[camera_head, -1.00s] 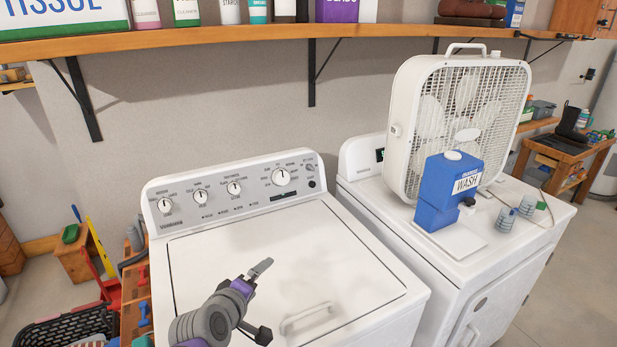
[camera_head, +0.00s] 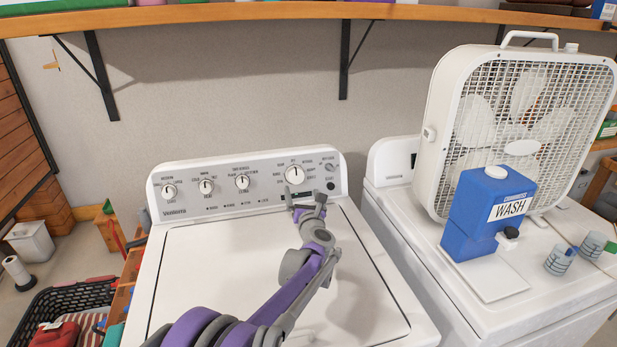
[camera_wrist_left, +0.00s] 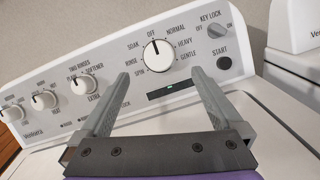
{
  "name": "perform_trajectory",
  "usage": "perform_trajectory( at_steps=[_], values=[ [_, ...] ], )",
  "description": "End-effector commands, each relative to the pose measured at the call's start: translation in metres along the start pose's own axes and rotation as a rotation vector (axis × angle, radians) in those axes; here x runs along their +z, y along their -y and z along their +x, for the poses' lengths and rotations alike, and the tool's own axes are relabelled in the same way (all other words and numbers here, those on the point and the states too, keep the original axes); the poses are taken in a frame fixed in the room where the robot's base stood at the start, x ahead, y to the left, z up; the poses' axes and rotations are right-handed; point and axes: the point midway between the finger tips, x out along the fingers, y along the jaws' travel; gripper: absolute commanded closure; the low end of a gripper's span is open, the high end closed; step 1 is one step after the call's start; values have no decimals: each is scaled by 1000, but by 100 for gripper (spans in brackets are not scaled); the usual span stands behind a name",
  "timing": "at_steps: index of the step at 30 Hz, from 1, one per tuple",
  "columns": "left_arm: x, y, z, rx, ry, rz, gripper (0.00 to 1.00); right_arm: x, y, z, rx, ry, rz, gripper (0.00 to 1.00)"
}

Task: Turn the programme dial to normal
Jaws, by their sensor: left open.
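The programme dial (camera_head: 294,174) is the large white knob at the right part of the washer's control panel. It also shows in the left wrist view (camera_wrist_left: 157,56), ringed by labels such as OFF, NORMAL, HEAVY, GENTLE, SPIN, RINSE and SOAK. Its black mark points up, at about OFF. My left gripper (camera_head: 306,196) is open and empty, just in front of and below the dial. In the left wrist view its two fingers (camera_wrist_left: 158,74) stand to either side below the dial, apparently not touching it. My right gripper is not in view.
Three smaller knobs (camera_wrist_left: 80,84) sit left on the panel; a key lock knob (camera_wrist_left: 216,31) and START button (camera_wrist_left: 224,63) sit right. The washer lid (camera_head: 210,260) is closed and clear. A box fan (camera_head: 520,130) and blue WASH jug (camera_head: 485,215) stand on the neighbouring machine.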

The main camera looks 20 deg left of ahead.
Motion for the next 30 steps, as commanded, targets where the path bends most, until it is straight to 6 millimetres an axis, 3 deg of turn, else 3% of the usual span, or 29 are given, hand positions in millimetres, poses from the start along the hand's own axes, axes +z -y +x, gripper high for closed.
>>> perform_trajectory(
  at_steps=[15,21,30],
  values=[
    [2,0,87,-2,1,4,0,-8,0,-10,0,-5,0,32],
    [2,0,101,-3,1,5,0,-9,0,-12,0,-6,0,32],
    [1,0,102,-3,1,6,0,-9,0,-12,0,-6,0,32]
  ],
)
